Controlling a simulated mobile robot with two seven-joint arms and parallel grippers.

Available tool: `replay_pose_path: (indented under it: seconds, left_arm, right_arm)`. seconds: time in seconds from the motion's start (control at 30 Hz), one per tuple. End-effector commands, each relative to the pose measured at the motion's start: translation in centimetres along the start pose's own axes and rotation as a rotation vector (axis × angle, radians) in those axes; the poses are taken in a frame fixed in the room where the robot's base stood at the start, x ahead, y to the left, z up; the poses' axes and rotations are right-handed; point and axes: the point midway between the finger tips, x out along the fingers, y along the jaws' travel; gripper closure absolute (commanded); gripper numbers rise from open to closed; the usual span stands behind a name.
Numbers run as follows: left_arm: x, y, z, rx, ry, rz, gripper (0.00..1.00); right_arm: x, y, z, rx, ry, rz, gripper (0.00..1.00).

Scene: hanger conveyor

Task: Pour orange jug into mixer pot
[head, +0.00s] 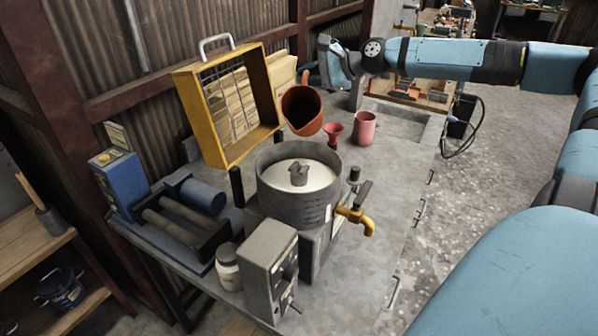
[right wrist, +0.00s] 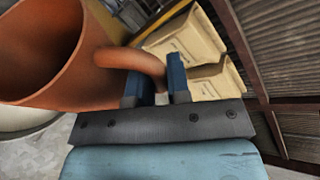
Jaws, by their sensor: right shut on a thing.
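The orange jug (head: 301,110) is held in the air just behind the mixer pot, tilted with its mouth toward the pot. My right gripper (head: 311,76) is shut on the jug's handle; the right wrist view shows the blue fingers (right wrist: 158,92) around the handle (right wrist: 132,62) and the jug's body (right wrist: 50,55) at the left. The mixer pot (head: 295,205) is a round dark grey vessel with pale content and a grey hub in its middle. A brass tap (head: 355,217) sticks out of its right side. No stream from the jug shows. My left gripper is not in view.
A red funnel (head: 333,134) and a pinkish-red cup (head: 365,128) stand right of the jug. A yellow framed rack (head: 228,105) stands at the left back. A blue roller machine (head: 180,205) and a grey box (head: 270,268) flank the pot. The workbench's right side is mostly clear.

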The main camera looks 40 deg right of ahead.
Motion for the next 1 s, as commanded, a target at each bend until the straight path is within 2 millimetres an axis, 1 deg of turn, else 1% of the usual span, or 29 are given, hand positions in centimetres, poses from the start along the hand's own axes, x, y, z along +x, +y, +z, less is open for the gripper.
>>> replay_pose_path:
  seconds: [0.03,0.17,0.33,0.57,0.77,0.93,1.0]
  left_arm:
    - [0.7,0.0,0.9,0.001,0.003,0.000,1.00]
    - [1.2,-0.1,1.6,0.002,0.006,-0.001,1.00]
    - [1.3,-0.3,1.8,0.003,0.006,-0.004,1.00]
    - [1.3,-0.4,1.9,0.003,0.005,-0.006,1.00]
    - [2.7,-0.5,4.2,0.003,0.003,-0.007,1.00]
    - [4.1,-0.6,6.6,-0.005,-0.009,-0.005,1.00]
    - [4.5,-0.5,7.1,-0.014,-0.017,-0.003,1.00]
  right_arm:
    - [0.3,0.3,-0.5,0.013,-0.002,0.005,1.00]
    - [0.2,0.1,-0.6,0.048,-0.011,0.019,1.00]
    - [0.1,-0.3,-0.4,0.065,-0.016,0.026,1.00]
    - [0.1,-0.2,-0.5,0.068,-0.017,0.027,1.00]
    - [0.7,0.7,-1.4,0.156,-0.035,0.062,1.00]
    - [1.4,1.7,-2.6,0.312,-0.069,0.124,1.00]
    - [1.6,1.9,-2.9,0.383,-0.087,0.152,1.00]
